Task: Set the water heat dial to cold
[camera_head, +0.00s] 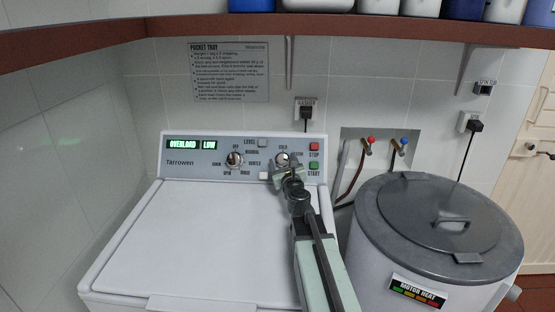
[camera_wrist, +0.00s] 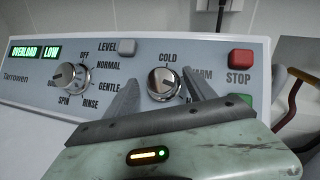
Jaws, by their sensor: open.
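The water heat dial (camera_wrist: 164,84) is a round silver knob on the washer's grey control panel, with COLD printed above it and WARM to its upper right. A further label at its lower right is partly hidden by a finger. I cannot tell surely which label the knob points to. My gripper (camera_wrist: 160,74) is open, one finger on each side of the dial in the picture. I cannot tell whether the fingers touch it. In the head view the dial (camera_head: 282,158) shows just above my gripper (camera_head: 283,172).
A second dial (camera_wrist: 70,77) with OFF, NORMAL, GENTLE, RINSE and SPIN sits left. A LEVEL button (camera_wrist: 127,46), red STOP button (camera_wrist: 241,59) and green START button (camera_head: 314,166) are nearby. The display (camera_head: 192,144) reads OVERLOAD LOW. A lidded drum (camera_head: 400,232) stands right.

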